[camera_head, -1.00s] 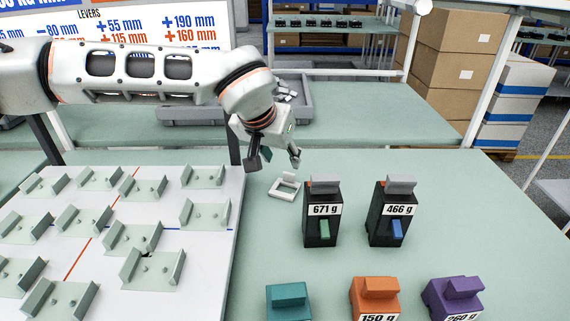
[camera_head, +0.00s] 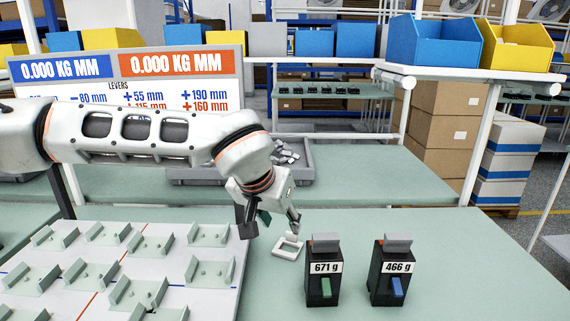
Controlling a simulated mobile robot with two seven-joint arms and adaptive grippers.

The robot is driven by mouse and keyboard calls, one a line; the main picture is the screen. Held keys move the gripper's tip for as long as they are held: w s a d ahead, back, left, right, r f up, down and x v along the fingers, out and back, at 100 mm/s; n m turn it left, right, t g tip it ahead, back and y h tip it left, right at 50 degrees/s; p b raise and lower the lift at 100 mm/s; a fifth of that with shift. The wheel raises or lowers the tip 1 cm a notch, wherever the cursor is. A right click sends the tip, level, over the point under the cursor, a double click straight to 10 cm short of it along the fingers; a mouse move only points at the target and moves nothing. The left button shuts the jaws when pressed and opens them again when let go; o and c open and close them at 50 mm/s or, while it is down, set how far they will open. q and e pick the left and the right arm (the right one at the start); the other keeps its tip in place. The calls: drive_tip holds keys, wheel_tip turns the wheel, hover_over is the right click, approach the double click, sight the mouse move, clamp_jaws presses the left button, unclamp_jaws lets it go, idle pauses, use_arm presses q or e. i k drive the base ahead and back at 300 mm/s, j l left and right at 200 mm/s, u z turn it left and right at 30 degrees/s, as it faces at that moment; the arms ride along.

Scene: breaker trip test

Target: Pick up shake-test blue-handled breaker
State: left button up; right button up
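The blue-handled breaker (camera_head: 391,270) is a black block with a grey top, a "466 g" label and a blue lever. It stands upright on the green table, right of centre. A similar black breaker (camera_head: 323,270) with a green lever and a "671 g" label stands to its left, with a gap between them. My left gripper (camera_head: 270,226) is open and empty, pointing down above the table, left of both breakers and clear of them. My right gripper is not in view.
A small white square frame (camera_head: 288,246) lies on the table just below my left gripper. A white board (camera_head: 215,298) with several metal brackets fills the lower left. A grey tray (camera_head: 201,178) with metal parts stands behind. Table right of the breakers is clear.

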sight(393, 261)
drive_tip(key=k, duration=0.85)
